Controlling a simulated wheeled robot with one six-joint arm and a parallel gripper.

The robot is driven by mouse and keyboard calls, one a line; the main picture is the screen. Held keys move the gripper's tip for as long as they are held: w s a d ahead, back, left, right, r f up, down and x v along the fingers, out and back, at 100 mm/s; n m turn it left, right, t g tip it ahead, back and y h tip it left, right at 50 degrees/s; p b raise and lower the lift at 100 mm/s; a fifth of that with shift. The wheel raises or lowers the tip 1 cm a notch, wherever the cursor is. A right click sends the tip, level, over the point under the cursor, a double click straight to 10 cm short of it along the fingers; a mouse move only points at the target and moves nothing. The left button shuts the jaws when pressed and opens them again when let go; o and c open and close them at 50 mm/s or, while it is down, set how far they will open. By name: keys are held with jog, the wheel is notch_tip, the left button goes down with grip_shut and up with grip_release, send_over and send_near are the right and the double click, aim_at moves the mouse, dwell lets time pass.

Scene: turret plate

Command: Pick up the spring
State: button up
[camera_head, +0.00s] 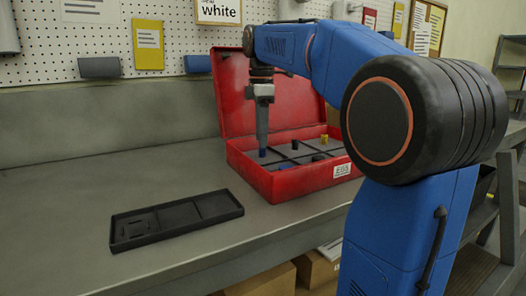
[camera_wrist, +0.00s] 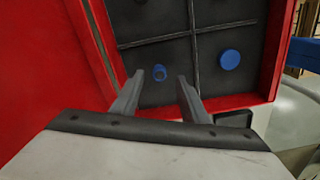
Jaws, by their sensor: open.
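A small blue ring-shaped piece (camera_wrist: 160,72), which looks like the spring, sits in a dark compartment of the red case (camera_head: 310,181). My gripper (camera_wrist: 160,78) is open, with its two fingertips on either side of this piece in the wrist view. I cannot tell how far above it the tips are. In the head view my gripper (camera_head: 262,147) points down into the case's left compartment, with a bit of blue (camera_head: 262,153) at its tip. A wider blue disc (camera_wrist: 230,60) lies in the neighbouring compartment.
The case's lid (camera_head: 286,98) stands open behind its compartments. These also hold a yellow piece (camera_head: 324,139) and a dark piece (camera_head: 294,144). A black divided tray (camera_head: 130,240) lies on the grey bench (camera_head: 60,205). The bench left of the case is otherwise clear.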

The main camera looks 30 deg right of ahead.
aim_at(262, 151)
jog(key=shift+f, duration=1.75)
grip_shut()
